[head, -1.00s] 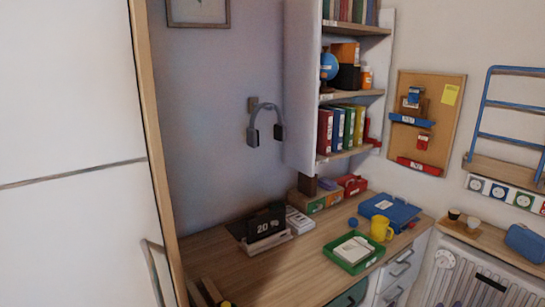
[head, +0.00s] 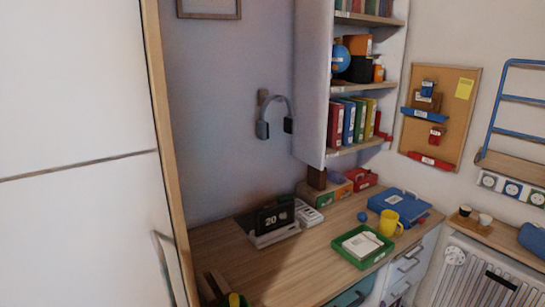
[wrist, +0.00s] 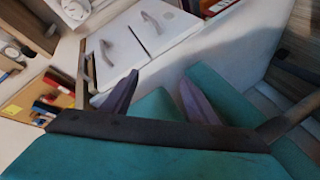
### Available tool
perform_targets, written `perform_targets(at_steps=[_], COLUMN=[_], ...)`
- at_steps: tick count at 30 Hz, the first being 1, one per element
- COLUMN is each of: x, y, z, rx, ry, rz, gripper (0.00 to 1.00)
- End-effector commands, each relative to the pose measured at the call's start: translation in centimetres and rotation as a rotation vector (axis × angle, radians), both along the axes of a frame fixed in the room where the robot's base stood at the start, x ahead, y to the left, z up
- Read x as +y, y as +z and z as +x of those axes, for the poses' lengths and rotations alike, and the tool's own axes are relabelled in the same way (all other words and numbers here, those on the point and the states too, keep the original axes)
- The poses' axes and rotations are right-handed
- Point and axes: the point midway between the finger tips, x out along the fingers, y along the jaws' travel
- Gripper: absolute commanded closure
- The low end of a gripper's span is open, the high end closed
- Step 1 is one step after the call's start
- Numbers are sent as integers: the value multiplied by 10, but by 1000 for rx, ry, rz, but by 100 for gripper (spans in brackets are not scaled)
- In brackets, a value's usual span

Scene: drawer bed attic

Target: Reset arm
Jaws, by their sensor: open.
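My gripper (wrist: 158,77) shows in the wrist view, with its two dark purple fingers spread apart. Nothing is between the fingertips. Behind it are white drawer fronts (wrist: 150,28) with grey handles, and a teal surface (wrist: 95,157) fills the lower part. My gripper and arm do not show clearly in the head view.
A wooden desk (head: 290,277) holds a flip clock (head: 274,217), a green tray (head: 378,259), a yellow mug (head: 390,223) and a blue binder (head: 400,204). Shelves with books (head: 349,122) hang above. A white radiator (head: 480,283) stands at right.

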Motion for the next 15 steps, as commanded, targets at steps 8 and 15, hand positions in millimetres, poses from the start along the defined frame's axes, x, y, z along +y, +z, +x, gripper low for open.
perform_targets(at_steps=[8,15], x=[121,197], y=[-65,-114], z=[-29,-83], rx=[222,447], ry=[221,325], rz=[197,370], gripper=[47,47])
